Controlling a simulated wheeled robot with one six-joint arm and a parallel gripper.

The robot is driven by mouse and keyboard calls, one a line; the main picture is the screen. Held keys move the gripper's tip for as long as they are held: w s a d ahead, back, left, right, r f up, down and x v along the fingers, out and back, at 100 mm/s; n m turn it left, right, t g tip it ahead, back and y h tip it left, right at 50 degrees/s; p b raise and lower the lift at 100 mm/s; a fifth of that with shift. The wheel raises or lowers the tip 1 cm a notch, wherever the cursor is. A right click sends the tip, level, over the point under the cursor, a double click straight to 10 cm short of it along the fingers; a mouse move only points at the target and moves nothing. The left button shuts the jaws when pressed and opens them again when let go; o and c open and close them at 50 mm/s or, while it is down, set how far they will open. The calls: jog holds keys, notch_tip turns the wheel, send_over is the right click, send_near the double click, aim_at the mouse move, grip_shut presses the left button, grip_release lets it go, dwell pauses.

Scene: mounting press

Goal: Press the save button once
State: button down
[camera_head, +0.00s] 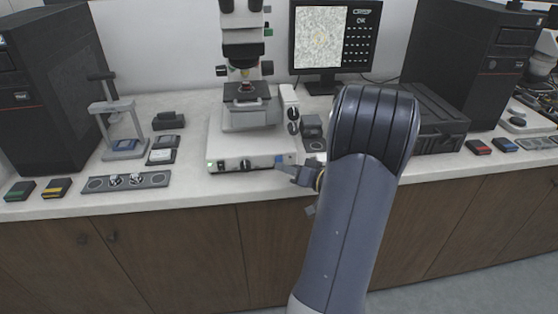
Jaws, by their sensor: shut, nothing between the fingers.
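The white microscope (246,118) stands on the counter at the centre, with a row of small controls along the front of its base. A green light (210,164) and dark knobs (243,165) show there. A small blue patch (280,159), which may be the save button, shows at the right end of that front face; no label can be read. My gripper (283,168) is shut and empty, its tips right at this end of the base, close to the blue patch. I cannot tell whether they touch it.
A mounting press (119,120) and a tray with round pieces (126,181) stand to the left. A monitor (335,38) is behind, and a black case (437,118) and computer tower (470,60) are at the right. My arm hides part of the counter.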

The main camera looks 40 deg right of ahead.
jog(key=shift+w+d+f+b, duration=0.1)
jog(key=shift+w+d+b, duration=0.15)
jog(key=shift+b, duration=0.45)
jog(key=shift+w, duration=0.1)
jog(key=shift+w+d+b, duration=0.2)
jog(key=shift+w+b, duration=0.1)
jog(key=shift+b, duration=0.15)
dwell(0.9)
jog(key=shift+s+a, duration=0.1)
jog(key=shift+s+a+b, duration=0.2)
jog(key=shift+s+b, duration=0.15)
jog(key=shift+b, duration=0.35)
jog(key=shift+s+a, duration=0.1)
jog(key=shift+s, duration=0.1)
jog(key=s+a+b, duration=0.1)
jog(key=s+b, duration=0.1)
jog(key=s, duration=0.1)
jog(key=s+a+b, duration=0.1)
jog(key=shift+s+a, duration=0.15)
jog(key=shift+a, duration=0.2)
